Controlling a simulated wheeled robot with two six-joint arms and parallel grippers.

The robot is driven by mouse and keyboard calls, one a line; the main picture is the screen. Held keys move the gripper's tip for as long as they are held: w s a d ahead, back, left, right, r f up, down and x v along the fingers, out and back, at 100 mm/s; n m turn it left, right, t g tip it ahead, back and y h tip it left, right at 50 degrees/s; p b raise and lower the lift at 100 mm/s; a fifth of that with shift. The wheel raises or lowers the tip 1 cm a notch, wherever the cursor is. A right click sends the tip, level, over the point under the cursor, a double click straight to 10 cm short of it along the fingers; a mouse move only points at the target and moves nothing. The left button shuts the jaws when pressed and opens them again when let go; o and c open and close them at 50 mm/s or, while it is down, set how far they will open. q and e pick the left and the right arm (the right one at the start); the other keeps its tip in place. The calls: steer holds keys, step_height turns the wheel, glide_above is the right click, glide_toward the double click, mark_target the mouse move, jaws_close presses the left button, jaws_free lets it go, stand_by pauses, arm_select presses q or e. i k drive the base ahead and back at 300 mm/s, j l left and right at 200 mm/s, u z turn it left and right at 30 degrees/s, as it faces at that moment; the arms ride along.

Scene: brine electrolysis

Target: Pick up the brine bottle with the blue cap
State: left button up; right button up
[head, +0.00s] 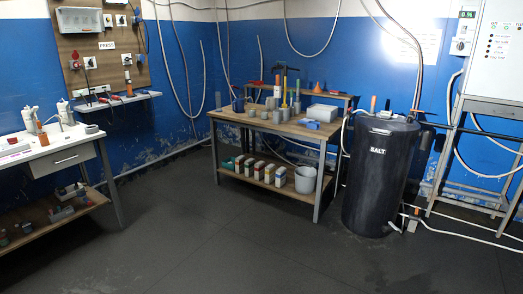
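I cannot make out a bottle with a blue cap for certain at this distance. Several small grey containers stand on the wooden workbench (296,129) at the back, too small to tell apart. A dark blue item (238,105) stands at the bench's left end, and I cannot tell what it is. Two white bottle-like things (32,121) stand on the white table (62,143) at the left. Neither of my grippers is in view.
A black salt tank (378,185) stands right of the bench. White cartons (259,171) and a grey bucket (305,179) are on the bench's lower shelf. A hose (465,238) lies on the floor at right. The middle floor (200,235) is clear.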

mark_target(264, 115)
steer(key=i, duration=4.05)
steer(key=i+z, duration=0.15)
steer(key=i, duration=0.4)
steer(key=i+j+z, duration=0.15)
steer(key=i, duration=0.35)
steer(key=i+j+z, duration=0.1)
steer(key=i, duration=0.45)
steer(key=j, duration=0.1)
